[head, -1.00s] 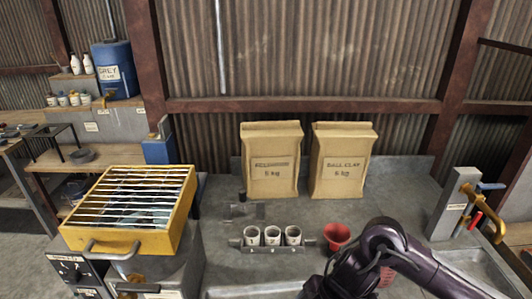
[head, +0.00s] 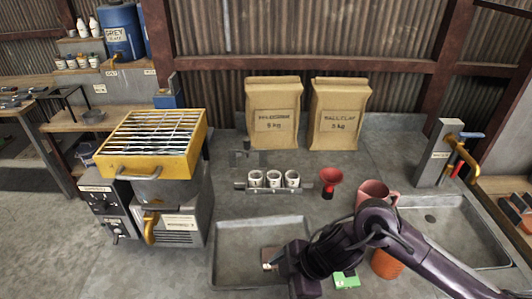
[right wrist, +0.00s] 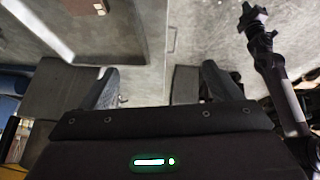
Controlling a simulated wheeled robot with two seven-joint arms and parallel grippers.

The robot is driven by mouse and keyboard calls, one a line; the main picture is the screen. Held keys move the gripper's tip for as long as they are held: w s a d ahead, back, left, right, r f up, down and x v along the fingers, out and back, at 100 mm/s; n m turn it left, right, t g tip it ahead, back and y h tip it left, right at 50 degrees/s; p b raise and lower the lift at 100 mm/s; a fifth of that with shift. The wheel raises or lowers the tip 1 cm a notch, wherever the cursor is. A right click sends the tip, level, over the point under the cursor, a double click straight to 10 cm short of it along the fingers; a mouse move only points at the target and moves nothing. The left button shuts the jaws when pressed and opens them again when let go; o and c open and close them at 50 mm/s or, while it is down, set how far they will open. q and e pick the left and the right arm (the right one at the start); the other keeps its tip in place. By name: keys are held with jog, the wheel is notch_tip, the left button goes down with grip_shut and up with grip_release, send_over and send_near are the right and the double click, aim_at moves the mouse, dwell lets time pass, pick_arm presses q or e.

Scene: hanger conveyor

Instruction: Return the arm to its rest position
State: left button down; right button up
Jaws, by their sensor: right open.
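My right arm (head: 365,232) comes in from the lower right in the head view, dark purple and bent at the elbow. My left gripper is not in the head view.
A pink mug (head: 373,192) and an orange cup (head: 386,263) are close to my right arm. A yellow sieve box (head: 152,140) is left. A tap (head: 445,150) stands right.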

jog(key=w+a+r+m+t+y, duration=0.1)
jog(key=w+a+r+m+t, duration=0.1)
jog(key=a+r+m+t, duration=0.35)
jog(key=s+d+f+m+g+h, duration=0.1)
jog(key=s+d+f+m+h, duration=0.1)
jog(key=s+d+m, duration=0.35)
jog(key=s+d+f+m+g+h, duration=0.1)
jog(key=s+d+f+m+h, duration=0.15)
jog(key=d, duration=0.65)
jog(key=s+d+f+m+g+h, duration=0.1)
jog(key=s+d+f+m+h, duration=0.25)
jog(key=d, duration=0.45)
notch_tip(320, 180, down, 28)
jog(key=g+b, duration=0.1)
jog(key=b, duration=0.1)
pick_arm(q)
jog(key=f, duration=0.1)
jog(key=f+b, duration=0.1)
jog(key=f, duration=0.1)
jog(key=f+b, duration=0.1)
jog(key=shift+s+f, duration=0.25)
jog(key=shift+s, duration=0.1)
pick_arm(e)
jog(key=s+d+f+g, duration=0.1)
jog(key=s+d+f, duration=0.2)
jog(key=s+f, duration=1.8)
notch_tip(320, 180, down, 2)
jog(key=shift+s+f+g+y, duration=0.1)
jog(key=shift+s+g+y, duration=0.05)
jog(key=shift+g+y, duration=0.2)
